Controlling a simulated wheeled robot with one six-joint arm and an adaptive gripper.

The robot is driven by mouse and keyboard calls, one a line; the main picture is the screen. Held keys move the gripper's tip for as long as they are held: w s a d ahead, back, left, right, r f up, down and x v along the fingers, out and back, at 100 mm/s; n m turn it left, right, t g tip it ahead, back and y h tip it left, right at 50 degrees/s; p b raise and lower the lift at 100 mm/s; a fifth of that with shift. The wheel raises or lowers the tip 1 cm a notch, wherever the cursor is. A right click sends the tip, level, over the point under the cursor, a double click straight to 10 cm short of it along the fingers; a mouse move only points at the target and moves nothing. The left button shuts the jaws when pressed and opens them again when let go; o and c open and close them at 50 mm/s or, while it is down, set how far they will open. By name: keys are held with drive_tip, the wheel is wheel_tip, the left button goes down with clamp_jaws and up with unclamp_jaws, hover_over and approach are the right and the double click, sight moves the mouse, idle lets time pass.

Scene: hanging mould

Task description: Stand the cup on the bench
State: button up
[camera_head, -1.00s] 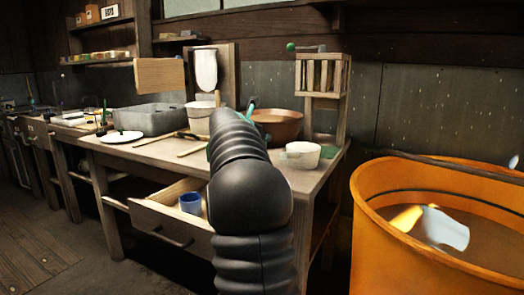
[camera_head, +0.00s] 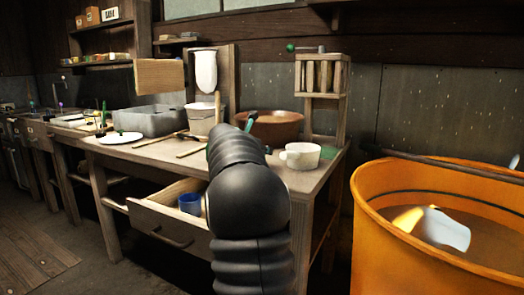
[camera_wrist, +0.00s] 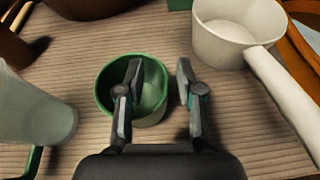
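A green cup (camera_wrist: 150,88) shows in the wrist view on a slatted wooden surface, its open mouth facing the camera. My gripper (camera_wrist: 158,72) is open there. Its left finger overlaps the cup's mouth, and its right finger is just right of the cup's wall. I cannot tell whether the left finger is inside the cup or above it. In the head view my arm hides the green cup and most of my gripper. The wooden bench (camera_head: 150,152) runs across the middle. A blue cup (camera_head: 189,203) sits in its open drawer (camera_head: 165,222).
A white handled pot (camera_head: 301,156) stands at the bench's right; it also shows in the wrist view (camera_wrist: 238,32). A brown basin (camera_head: 275,126), white bucket (camera_head: 200,119) and grey tray (camera_head: 155,121) stand behind. A large orange tub (camera_head: 430,265) is at right.

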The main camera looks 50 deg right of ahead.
drive_tip(key=shift+r, duration=0.1)
drive_tip(key=shift+r, duration=0.15)
drive_tip(key=v, duration=1.2)
drive_tip(key=s+a+f+m+t+y, duration=0.1)
drive_tip(key=s+a+f+m+y, duration=0.3)
drive_tip(key=a, duration=0.6)
drive_tip(key=s+a+f+m+t+y, duration=0.15)
drive_tip(key=s+a+f+m, duration=0.35)
drive_tip(key=a, duration=0.6)
drive_tip(key=s+a+f+m+y, duration=0.4)
drive_tip(key=s+a+f+m, duration=0.1)
drive_tip(key=s+a, duration=0.3)
drive_tip(key=s+a+f+m+y, duration=0.3)
drive_tip(key=s+a+f+m, duration=0.3)
drive_tip(key=a, duration=0.5)
drive_tip(key=s+f, duration=0.2)
drive_tip(key=s, duration=0.1)
drive_tip(key=shift+s+a+f+y, duration=0.15)
drive_tip(key=shift+s+a+y, duration=0.05)
drive_tip(key=shift+a+y, duration=0.15)
